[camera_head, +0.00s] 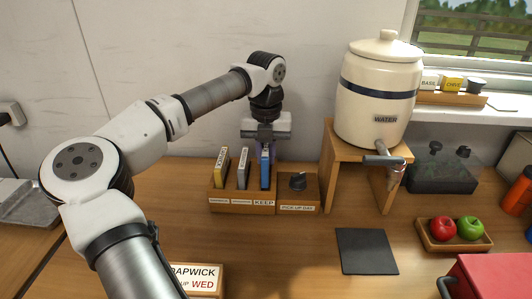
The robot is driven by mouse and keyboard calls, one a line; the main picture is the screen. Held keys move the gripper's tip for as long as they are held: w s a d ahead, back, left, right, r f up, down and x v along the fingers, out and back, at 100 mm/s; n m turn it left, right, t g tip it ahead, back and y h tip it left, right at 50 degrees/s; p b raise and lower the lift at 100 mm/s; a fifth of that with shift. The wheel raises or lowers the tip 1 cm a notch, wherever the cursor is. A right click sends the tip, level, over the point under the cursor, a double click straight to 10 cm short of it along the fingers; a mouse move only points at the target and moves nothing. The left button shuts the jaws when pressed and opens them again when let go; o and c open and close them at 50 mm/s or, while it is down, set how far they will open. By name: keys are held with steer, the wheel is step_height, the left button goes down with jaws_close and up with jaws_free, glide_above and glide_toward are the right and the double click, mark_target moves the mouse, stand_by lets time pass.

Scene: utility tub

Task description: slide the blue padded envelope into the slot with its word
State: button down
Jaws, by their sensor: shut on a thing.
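The blue padded envelope (265,172) stands upright at the right end of the wooden slotted rack (228,208), above the label KEEP. Its lower end meets the rack's top edge and looks to be in the right slot; how deep it sits I cannot tell. My gripper (265,146) is above the rack, pointing down, shut on the envelope's top. A yellow envelope (221,168) stands in the left slot and a grey one (243,169) in the middle slot. The words on the left and middle labels are too small to read.
A wooden box labelled PICK-UP DAY (297,208) with a dark knob adjoins the rack's right side. A water crock (380,90) stands on a wooden stand further right. A dark mat (366,251), a fruit tray (455,247) and a sign reading WED (200,280) are nearer.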

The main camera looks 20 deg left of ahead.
steer(key=shift+f+b, duration=1.3)
steer(key=shift+f, duration=0.65)
steer(key=shift+r, duration=0.15)
steer(key=shift+r+p, duration=1.45)
steer(key=shift+r, duration=0.6)
steer(key=shift+r, duration=0.1)
steer(key=shift+r, duration=0.25)
steer(key=shift+f+b, duration=1.45)
steer(key=shift+f, duration=1)
steer(key=c, duration=1.3)
jaws_free()
